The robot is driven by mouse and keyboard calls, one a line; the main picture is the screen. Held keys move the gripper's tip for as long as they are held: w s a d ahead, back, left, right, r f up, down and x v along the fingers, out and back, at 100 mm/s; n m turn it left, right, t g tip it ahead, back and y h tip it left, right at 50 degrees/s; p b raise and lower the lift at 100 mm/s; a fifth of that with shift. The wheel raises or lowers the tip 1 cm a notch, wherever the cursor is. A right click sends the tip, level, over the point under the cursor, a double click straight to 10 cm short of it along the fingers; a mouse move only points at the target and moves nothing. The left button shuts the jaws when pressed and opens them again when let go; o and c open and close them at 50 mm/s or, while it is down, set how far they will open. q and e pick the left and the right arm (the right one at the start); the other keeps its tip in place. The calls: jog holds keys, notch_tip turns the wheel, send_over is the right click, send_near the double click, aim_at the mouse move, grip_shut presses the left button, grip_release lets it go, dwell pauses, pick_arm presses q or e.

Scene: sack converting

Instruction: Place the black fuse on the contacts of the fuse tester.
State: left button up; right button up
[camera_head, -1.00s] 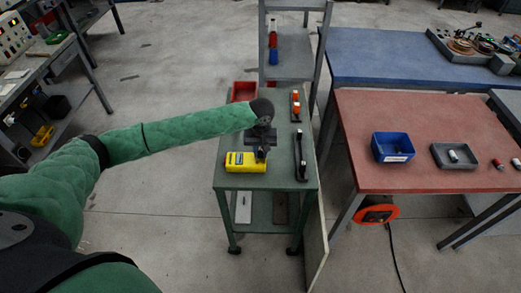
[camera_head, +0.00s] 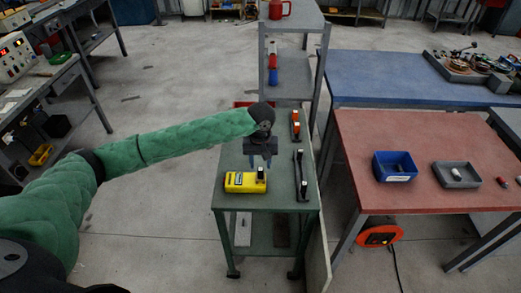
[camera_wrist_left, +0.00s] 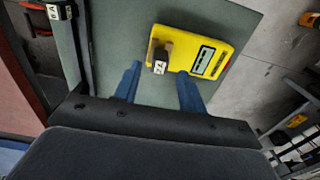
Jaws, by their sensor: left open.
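The yellow fuse tester (camera_head: 240,182) lies on the green table. A dark block with a pale labelled top, seemingly the black fuse (camera_head: 261,173), stands upright at the tester's right end. In the left wrist view the fuse (camera_wrist_left: 161,56) stands at one end of the tester (camera_wrist_left: 210,50), beside its small display. The contacts under it are hidden, so I cannot tell how it sits on them. My left gripper (camera_head: 260,164) is open just behind and above the fuse. Its blue fingers (camera_wrist_left: 158,80) are spread apart with nothing held. My right gripper is not in view.
A black holder (camera_head: 301,178) and a holder with orange pieces (camera_head: 295,125) stand along the table's right side. A shelf rack (camera_head: 290,93) rises behind. The red-topped table (camera_head: 430,140) on the right carries a blue bin (camera_head: 394,167) and a grey tray (camera_head: 456,175).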

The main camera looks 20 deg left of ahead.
aim_at(260, 169)
pick_arm(q)
notch_tip(260, 169, up, 8)
jog(key=b, duration=0.2)
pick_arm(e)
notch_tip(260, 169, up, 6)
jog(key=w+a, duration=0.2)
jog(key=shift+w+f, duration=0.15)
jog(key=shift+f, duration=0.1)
pick_arm(q)
jog(key=s+d+f+m+t+h, duration=0.25)
jog(key=s+d+f+m, duration=0.25)
jog(key=s+d+f, duration=0.75)
jog(key=s+a+f+t+y, duration=0.1)
jog(key=s+a+f, duration=0.3)
jog(key=s+a, duration=0.5)
jog(key=s+a+f+y, duration=0.1)
jog(key=s+a+f, duration=0.35)
jog(key=s, duration=0.75)
notch_tip(260, 169, down, 24)
jog(key=d+f, duration=0.1)
jog(key=s+f+g, duration=0.1)
jog(key=s+f, duration=0.2)
jog(key=f, duration=0.7)
jog(key=s+f, duration=0.3)
jog(key=f, duration=0.7)
jog(key=shift+s+d+f+g, duration=0.2)
jog(key=shift+s+d+g, duration=0.15)
jog(key=shift+s, duration=0.05)
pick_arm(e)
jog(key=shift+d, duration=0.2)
